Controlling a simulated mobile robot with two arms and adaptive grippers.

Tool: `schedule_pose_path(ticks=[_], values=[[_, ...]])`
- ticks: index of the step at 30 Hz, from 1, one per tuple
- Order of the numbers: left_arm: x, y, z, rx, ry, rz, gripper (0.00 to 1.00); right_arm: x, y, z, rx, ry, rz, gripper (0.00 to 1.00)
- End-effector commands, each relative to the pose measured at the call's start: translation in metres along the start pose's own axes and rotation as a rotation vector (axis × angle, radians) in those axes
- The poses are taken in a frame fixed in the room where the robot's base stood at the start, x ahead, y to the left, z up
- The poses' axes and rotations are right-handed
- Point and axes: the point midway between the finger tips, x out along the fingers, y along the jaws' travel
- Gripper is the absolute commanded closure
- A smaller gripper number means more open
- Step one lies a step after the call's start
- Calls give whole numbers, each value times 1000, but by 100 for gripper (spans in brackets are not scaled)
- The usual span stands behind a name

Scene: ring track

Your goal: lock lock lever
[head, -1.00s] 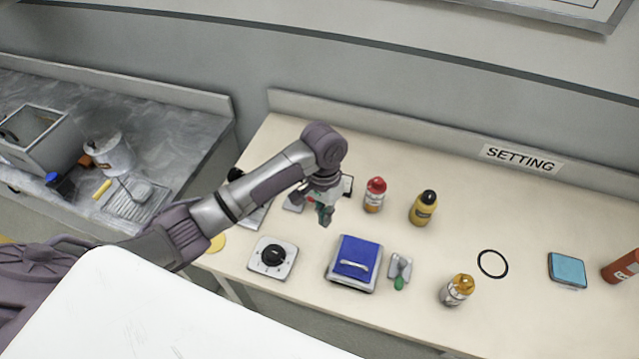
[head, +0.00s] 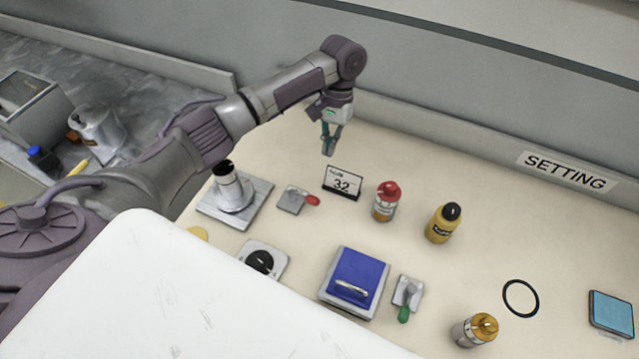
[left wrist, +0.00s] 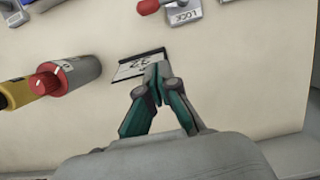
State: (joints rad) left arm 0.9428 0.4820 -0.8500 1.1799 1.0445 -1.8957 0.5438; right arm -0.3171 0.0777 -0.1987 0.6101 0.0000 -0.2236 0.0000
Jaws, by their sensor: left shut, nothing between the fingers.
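The lock lever (head: 292,199) is a small grey plate with a red handle that points right in the head view. In the left wrist view its plate (left wrist: 183,14), marked LOCK, is at the top edge, with the red handle (left wrist: 147,6) beside it. My left gripper (head: 328,152) is shut and empty. It hangs above the back of the table near the "32" sign, apart from the lever. In the left wrist view its fingertips (left wrist: 156,78) overlap the sign. My right gripper is not in view.
The "32" sign (head: 342,183) stands behind the lever. A red-capped bottle (head: 386,201) and yellow bottle (head: 442,223) stand to the right. A metal plate with a cylinder (head: 234,190) is left. In front are a dial (head: 263,260), blue-topped box (head: 356,279) and green-handled lever (head: 407,297).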

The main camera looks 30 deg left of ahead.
Motion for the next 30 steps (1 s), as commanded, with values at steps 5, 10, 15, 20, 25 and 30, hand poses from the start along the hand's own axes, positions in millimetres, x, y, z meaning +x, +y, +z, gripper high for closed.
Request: schedule_pose_path(ticks=[5,10,15,20,25,30], values=[[12,0,1,0,-3,-1,100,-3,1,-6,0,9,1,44],[42,0,2,1,-5,-2,100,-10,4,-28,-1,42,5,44],[79,0,2,0,-5,-2,100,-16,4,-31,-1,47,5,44],[97,-1,11,2,-1,-2,100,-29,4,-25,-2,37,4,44],[99,0,32,4,0,-2,100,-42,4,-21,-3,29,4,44],[102,0,40,3,0,-1,100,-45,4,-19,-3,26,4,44]])
